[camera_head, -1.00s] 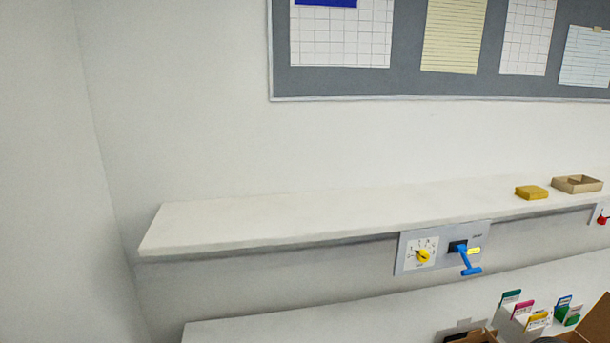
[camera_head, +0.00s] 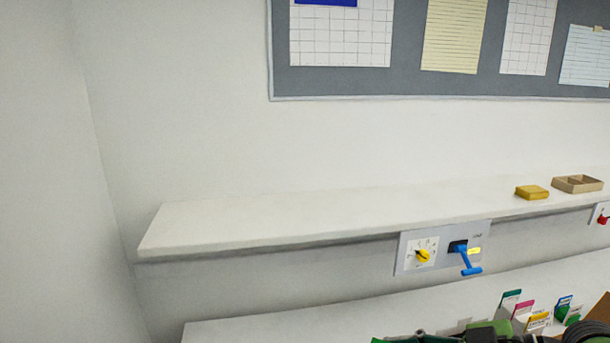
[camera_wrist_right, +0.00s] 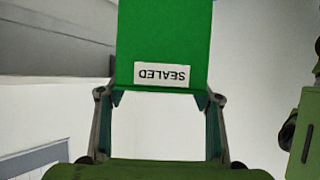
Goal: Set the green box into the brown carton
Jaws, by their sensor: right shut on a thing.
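The green box (camera_wrist_right: 165,40), with a white "SEALED" label that appears upside down, is in the right wrist view. My right gripper (camera_wrist_right: 160,98) is shut on it, with one finger at each side of its near end. In the head view, a bright green strip at the bottom edge may be part of the box, beside my dark green right arm. A brown flap (camera_head: 600,308), apparently of the brown carton, shows at the lower right corner. The rest of the carton is hidden or out of frame. My left gripper is not in the head view.
A white shelf (camera_head: 300,218) carries a yellow box (camera_head: 532,192) and a small open tan tray (camera_head: 577,184). Below it is a panel with a yellow knob (camera_head: 423,256) and a blue handle (camera_head: 468,262). Several coloured cards (camera_head: 538,318) stand on the lower surface.

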